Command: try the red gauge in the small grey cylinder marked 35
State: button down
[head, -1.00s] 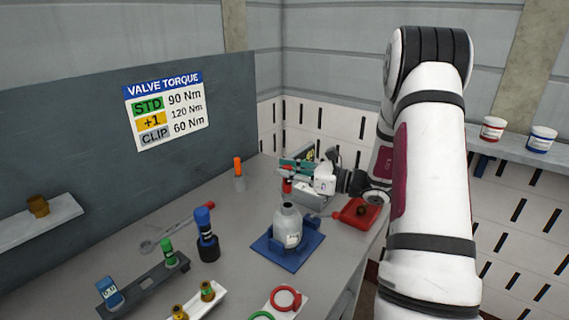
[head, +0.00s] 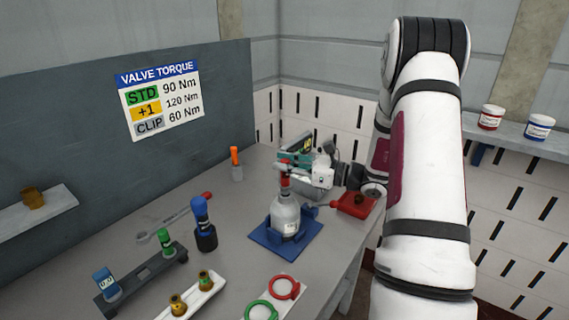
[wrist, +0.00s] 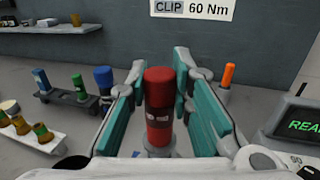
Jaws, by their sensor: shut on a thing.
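The small grey cylinder (head: 285,219) stands upright in a blue holder (head: 270,241) on the bench. A label shows on its side, but its number is too small to read. My gripper (head: 294,162) is shut on the red gauge (head: 285,182), directly above the cylinder. The gauge is upright, and its lower end meets the cylinder's neck in the head view. I cannot tell how far it is in. In the wrist view the red gauge (wrist: 158,108) stands between the teal finger pads, with a bit of grey cylinder (wrist: 157,150) below it.
A blue gauge in a dark stand (head: 205,232) and a rack (head: 140,285) are to the left. A white tray (head: 205,296) and a ring board (head: 285,297) are in front. A lit display (wrist: 304,125) stands right of my gripper.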

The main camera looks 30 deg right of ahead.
jog(key=shift+f+b, duration=0.55)
jog(key=shift+f, duration=0.75)
jog(key=shift+r, duration=0.1)
dwell(0.5)
jog(key=shift+r+p, duration=1.35)
jog(key=shift+r, duration=2.3)
jog(key=shift+f, duration=0.1)
